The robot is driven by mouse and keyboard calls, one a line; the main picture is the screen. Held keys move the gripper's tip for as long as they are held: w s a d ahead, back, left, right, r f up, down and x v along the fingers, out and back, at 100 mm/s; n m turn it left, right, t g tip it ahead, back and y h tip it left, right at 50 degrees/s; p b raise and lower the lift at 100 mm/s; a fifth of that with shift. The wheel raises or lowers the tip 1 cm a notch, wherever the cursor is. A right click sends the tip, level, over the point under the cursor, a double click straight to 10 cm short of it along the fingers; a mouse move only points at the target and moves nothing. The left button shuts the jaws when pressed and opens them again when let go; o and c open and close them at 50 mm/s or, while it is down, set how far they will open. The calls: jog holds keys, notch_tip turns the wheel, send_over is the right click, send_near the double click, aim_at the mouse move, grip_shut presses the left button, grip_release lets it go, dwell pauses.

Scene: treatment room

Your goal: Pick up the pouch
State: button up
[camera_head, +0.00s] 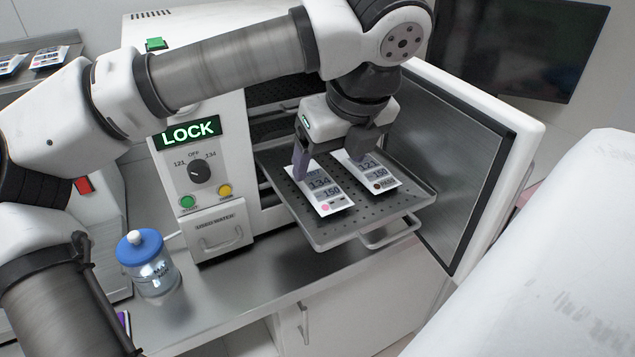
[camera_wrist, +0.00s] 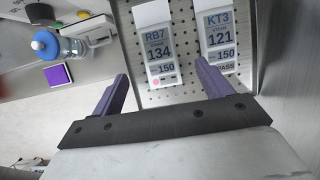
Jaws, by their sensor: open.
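Two flat white pouches lie side by side on a perforated metal tray (camera_head: 325,233). The left pouch (camera_head: 330,203) reads 134 and 150 and has a pink dot; in the wrist view (camera_wrist: 158,50) it is labelled RB7. The right pouch (camera_head: 382,183) reads 121 and 150; in the wrist view (camera_wrist: 219,24) it is labelled KT3 and PASS. My gripper (camera_wrist: 162,75) is open and empty above the tray. In the wrist view the RB7 pouch lies between the lines of its fingers, and the right finger overlaps the KT3 pouch's lower left. The height gap is hard to judge.
The tray sticks out of an open sterilizer with a lit LOCK sign (camera_head: 190,133). Its open door (camera_head: 490,165) stands close on the right. A blue-lidded jar (camera_head: 149,265) stands on the counter at left. A white padded surface (camera_head: 560,260) fills the lower right.

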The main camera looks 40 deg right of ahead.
aim_at(320, 183)
jog(key=shift+p+x, duration=1.2)
jog(key=shift+x, duration=2.1)
jog(key=shift+w, duration=0.1)
jog(key=c, duration=1.1)
jog(key=shift+o, duration=0.2)
jog(key=shift+r, duration=0.2)
